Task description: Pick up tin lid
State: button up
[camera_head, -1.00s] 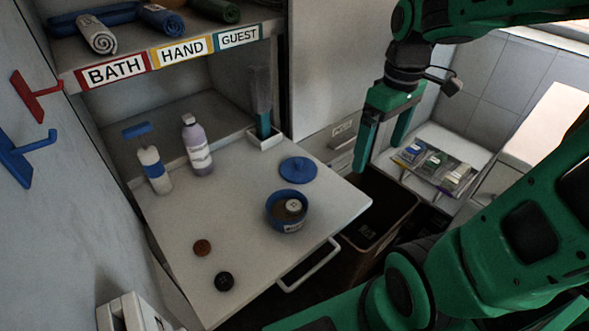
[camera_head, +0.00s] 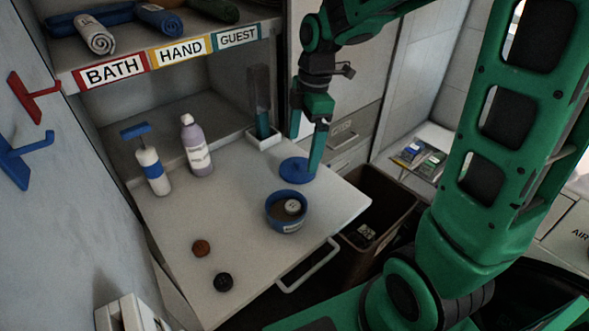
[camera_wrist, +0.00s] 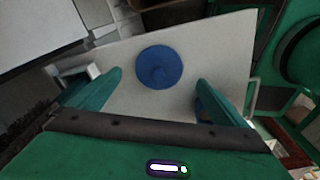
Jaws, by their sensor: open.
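My gripper (camera_head: 305,152) is open and empty, pointing down over the lid. One finger partly covers the lid's right side in the head view. In the wrist view the fingers (camera_wrist: 160,85) stand wide on either side of the lid. The blue tin (camera_head: 286,212), open with a pale button in it, stands in front of the lid.
A brown button (camera_head: 201,248) and a black button (camera_head: 223,282) lie on the shelf (camera_head: 240,235). A pump bottle (camera_head: 153,170) and a purple bottle (camera_head: 197,147) stand at its back left. A white holder (camera_head: 263,138) stands behind the lid. A bin (camera_head: 388,200) is to the right.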

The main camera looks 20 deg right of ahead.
aim_at(299, 161)
jog(key=shift+w+a+f, duration=0.1)
jog(key=shift+a+f, duration=0.05)
jog(key=shift+f, duration=0.75)
jog(key=shift+s+a+f, duration=0.1)
jog(key=shift+a+f, duration=0.1)
jog(key=shift+f, duration=0.65)
jog(key=shift+w+a+f, duration=0.1)
jog(key=shift+a+f, duration=0.05)
jog(key=shift+f, duration=0.75)
jog(key=shift+c, duration=0.2)
jog(key=c, duration=1.1)
